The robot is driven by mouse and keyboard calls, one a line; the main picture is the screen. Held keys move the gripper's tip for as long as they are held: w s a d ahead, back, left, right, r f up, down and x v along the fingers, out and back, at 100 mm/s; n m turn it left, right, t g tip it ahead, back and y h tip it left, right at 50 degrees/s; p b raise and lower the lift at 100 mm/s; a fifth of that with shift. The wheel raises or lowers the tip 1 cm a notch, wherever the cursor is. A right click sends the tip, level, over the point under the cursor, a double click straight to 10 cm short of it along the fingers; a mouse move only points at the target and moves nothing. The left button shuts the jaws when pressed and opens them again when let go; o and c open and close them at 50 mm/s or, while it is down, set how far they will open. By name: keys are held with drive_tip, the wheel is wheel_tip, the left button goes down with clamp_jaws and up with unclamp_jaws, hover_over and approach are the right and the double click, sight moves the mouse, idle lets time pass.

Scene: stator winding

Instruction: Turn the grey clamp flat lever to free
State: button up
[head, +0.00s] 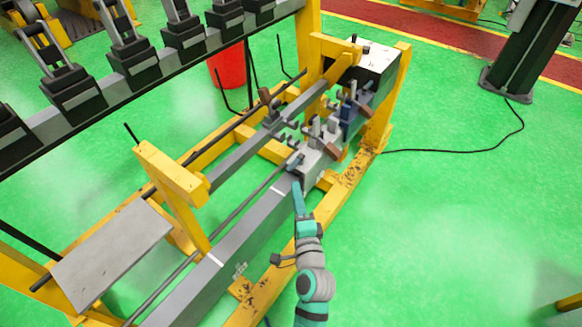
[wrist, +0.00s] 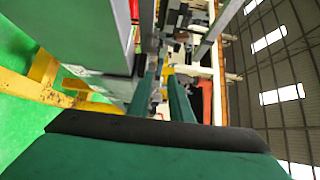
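The grey clamp (head: 313,163) is a pale grey block with upright posts on the long grey beam (head: 250,225), near the middle of the head view. A brown flat piece (head: 336,151), possibly its lever, sticks out on its right side. The lever's exact angle is too small to tell. My gripper (head: 297,184) is just in front of and below the clamp, its teal fingers pointing up toward it. In the wrist view my gripper (wrist: 161,78) shows two teal fingers with a gap between them and nothing held. Contact with the clamp cannot be told.
A dark blue clamp (head: 349,118) stands just beyond the grey one. A yellow frame (head: 172,172) surrounds the beam, with thin rods alongside. A sloped grey plate (head: 110,255) is at the lower left.

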sight(291, 166)
drive_tip(key=w, duration=0.3)
drive_tip(key=w+a, duration=0.1)
drive_tip(key=w, duration=0.6)
drive_tip(key=shift+w+a, duration=0.25)
drive_tip(key=shift+a, duration=0.1)
drive_tip(key=shift+c, duration=0.6)
clamp_jaws()
